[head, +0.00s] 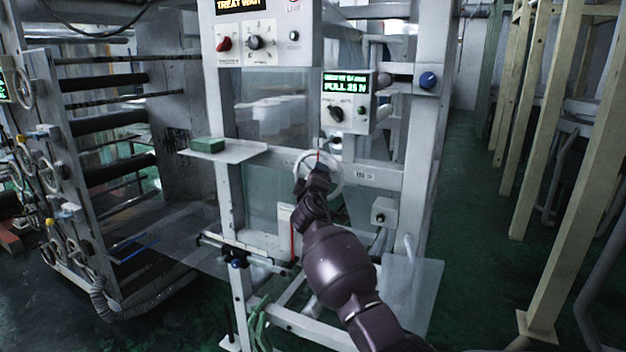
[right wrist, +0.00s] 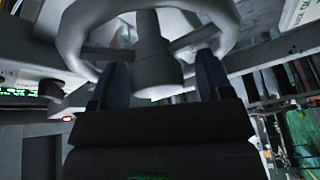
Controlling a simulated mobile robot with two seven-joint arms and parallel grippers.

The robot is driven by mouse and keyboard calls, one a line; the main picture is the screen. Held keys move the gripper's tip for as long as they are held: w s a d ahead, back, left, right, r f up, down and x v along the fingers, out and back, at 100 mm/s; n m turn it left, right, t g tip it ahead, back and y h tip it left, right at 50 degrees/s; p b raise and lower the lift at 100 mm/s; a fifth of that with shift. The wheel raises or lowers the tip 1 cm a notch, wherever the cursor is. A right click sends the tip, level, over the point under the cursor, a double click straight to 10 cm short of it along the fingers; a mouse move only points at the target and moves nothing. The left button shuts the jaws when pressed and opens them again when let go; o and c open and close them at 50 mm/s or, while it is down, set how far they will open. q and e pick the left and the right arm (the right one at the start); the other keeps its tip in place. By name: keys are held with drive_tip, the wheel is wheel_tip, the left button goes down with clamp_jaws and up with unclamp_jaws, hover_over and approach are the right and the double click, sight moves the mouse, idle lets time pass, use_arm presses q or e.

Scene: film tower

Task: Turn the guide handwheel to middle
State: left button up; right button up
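The guide handwheel (head: 337,172) is a pale spoked ring on the front of the grey machine frame, with a small red mark at its top in the head view. In the right wrist view its rim (right wrist: 75,30) and central hub (right wrist: 157,75) fill the top. My right gripper (head: 318,170) is at the wheel and covers part of it in the head view. In the wrist view its two dark fingers stand apart on either side of the hub, with a gap visible on the right; contact on the left is unclear. My left gripper is not in view.
A small panel with a green display (head: 345,84) and dark knob sits just above the wheel. A shelf with a green box (head: 208,145) juts out left. A grey switch box (head: 383,212) is lower right. Green floor (head: 470,230) is open to the right, beside yellowish posts.

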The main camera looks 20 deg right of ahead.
drive_tip(key=shift+d+r, duration=0.1)
drive_tip(key=v, duration=1)
drive_tip(key=shift+s, duration=0.4)
idle(0.3)
drive_tip(key=a+m+t+y, duration=0.1)
drive_tip(key=a+t+y, duration=0.1)
drive_tip(key=a+y, duration=0.2)
drive_tip(key=s+f+m+g+y, duration=0.1)
drive_tip(key=s+f+m+y, duration=0.25)
drive_tip(key=s+f, duration=0.85)
drive_tip(key=s+d+f+m+g, duration=0.1)
drive_tip(key=s+f+g, duration=0.2)
drive_tip(key=s+f, duration=0.9)
drive_tip(key=s+d+f+m+g+y, duration=0.1)
drive_tip(key=s+d+f+g, duration=0.1)
drive_tip(key=s+f, duration=1)
drive_tip(key=shift+s+d+g, duration=0.2)
drive_tip(key=shift+s+g, duration=0.5)
drive_tip(key=shift+s, duration=0.55)
